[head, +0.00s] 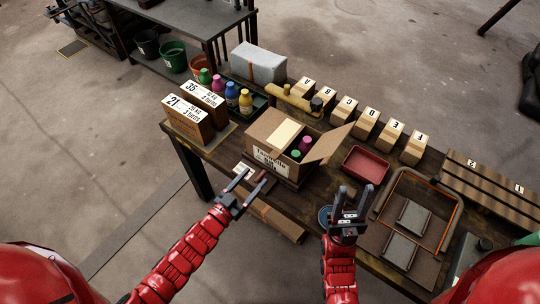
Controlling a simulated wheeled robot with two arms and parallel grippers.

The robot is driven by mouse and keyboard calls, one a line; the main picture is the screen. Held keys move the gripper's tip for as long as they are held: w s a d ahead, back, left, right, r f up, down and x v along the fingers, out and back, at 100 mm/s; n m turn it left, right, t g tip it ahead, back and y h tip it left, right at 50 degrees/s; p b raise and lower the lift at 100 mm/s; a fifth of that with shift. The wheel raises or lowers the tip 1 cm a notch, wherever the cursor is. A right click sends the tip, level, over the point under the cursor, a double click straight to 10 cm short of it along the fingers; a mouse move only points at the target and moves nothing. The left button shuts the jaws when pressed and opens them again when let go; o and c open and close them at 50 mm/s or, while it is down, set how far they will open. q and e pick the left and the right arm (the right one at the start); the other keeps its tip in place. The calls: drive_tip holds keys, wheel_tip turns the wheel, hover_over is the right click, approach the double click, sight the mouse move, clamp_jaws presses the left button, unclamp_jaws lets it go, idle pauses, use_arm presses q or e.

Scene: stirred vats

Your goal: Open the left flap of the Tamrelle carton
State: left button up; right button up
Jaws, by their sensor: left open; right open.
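The Tamrelle carton (270,158) is a brown box with a printed white label on its front, standing on the wooden bench. Its right flap (328,146) sticks out open to the right. Brown cardboard and a cream panel (285,133) cover the left part of its top; I cannot tell exactly how the left flap lies. Coloured bottle tops (304,144) show in the right part of the opening. My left gripper (254,177) is open and empty, in front of the carton's lower left. My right gripper (355,190) is open and empty, right of and nearer than the carton.
Two labelled boxes (187,121) stand left of the carton, with several coloured bottles (232,94) behind. A red tray (366,163) lies to its right. Lettered blocks (367,123) line the back edge. A framed tray (409,225) with grey plates is at the right.

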sight(272, 158)
use_arm(q)
drive_tip(key=p+x, duration=0.2)
drive_tip(key=x, duration=0.7)
drive_tip(key=shift+w+d, duration=0.2)
drive_tip(key=shift+w, duration=0.1)
clamp_jaws()
idle(1.0)
